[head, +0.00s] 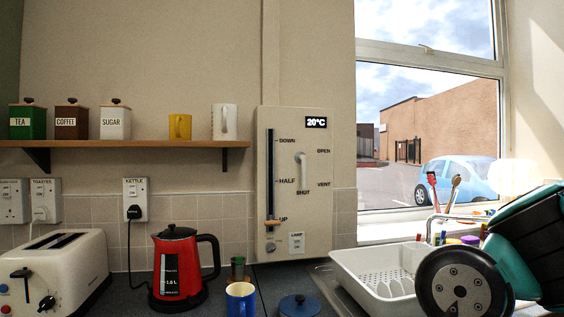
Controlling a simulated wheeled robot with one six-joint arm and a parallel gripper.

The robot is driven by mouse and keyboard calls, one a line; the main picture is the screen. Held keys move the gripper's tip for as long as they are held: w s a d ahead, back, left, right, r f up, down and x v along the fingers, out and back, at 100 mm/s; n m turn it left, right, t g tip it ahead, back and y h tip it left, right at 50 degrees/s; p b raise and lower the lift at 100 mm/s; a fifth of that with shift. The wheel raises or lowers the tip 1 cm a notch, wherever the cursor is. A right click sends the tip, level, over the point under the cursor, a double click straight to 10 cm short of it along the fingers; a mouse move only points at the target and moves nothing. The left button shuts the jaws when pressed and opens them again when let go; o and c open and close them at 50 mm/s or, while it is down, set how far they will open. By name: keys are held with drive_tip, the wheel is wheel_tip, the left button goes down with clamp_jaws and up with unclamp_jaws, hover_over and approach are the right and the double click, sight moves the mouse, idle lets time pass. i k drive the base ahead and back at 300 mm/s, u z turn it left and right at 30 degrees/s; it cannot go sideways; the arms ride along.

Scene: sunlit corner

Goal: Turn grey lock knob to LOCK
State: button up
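The pale wall panel (316,215) hangs left of the window. A small round grey knob (270,247) sits at its lower left, below the slider; it may be the lock knob, but no LOCK lettering is readable and its setting is too small to tell. A pale lever handle (301,172) on the panel hangs down, with OPEN, VENT and SHUT around it. The slider's tan handle (272,222) is at the bottom of its slot, by UP. My arm's black and teal links fill the lower right; my gripper is not in view.
A LAMP switch (297,242) is beside the knob. A white dish rack (372,275) is to the right. A wooden shelf (190,144) is upper left.

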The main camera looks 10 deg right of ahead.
sight(270, 247)
drive_tip(key=u, duration=0.5)
drive_tip(key=k, duration=1.1)
drive_tip(key=z, duration=0.65)
drive_tip(key=i, duration=1.2)
drive_tip(key=u, duration=1)
drive_tip(key=i, duration=0.9)
drive_tip(key=u, duration=0.2)
